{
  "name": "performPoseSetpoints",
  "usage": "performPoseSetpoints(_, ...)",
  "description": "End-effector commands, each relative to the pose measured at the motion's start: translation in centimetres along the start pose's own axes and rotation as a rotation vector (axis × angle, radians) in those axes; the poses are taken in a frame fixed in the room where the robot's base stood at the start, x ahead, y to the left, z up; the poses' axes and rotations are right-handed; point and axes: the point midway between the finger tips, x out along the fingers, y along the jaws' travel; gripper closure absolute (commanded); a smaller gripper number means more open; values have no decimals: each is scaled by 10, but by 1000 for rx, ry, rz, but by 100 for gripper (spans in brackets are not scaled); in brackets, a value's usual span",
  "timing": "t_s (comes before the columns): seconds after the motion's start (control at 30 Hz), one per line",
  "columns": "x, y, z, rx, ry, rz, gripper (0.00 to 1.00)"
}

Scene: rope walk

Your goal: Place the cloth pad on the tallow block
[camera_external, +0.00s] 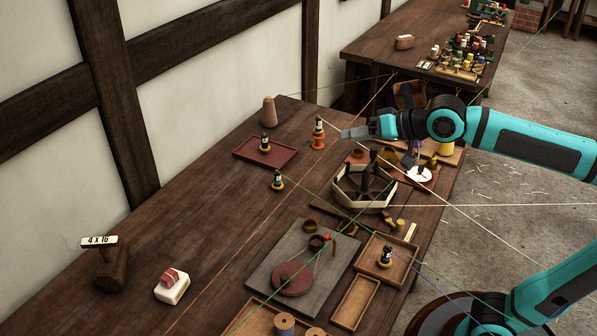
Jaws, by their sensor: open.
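A white block (172,292), which looks like the tallow block, sits on the near left part of the long wooden table. A small reddish piece (170,276), which looks like the cloth pad, lies on top of it, slightly askew. My gripper (346,133) is far from both, over the back part of the table. It points left, close to a small dark figure on an orange spool (318,142). The gripper is open, and I see nothing held in it. I cannot tell if it touches the spool figure.
A red tray (266,152), a pale-sided holder (363,187), a grey slab (305,258) and wooden trays crowd the right side. Thin strings cross above the table. The left-middle tabletop is clear.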

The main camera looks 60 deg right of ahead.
Motion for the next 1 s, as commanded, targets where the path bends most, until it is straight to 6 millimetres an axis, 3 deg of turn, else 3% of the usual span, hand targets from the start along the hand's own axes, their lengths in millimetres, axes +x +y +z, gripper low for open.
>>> performPoseSetpoints(0.03,-16,10,4,-44,37,-7,52)
performPoseSetpoints(0.2,-57,38,20,-209,158,-20,52)
performPoseSetpoints(0.5,-115,82,55,-480,355,1,52)
performPoseSetpoints(0.7,-131,96,69,-573,419,18,52)
performPoseSetpoints(1.0,-133,98,71,-586,427,21,52)
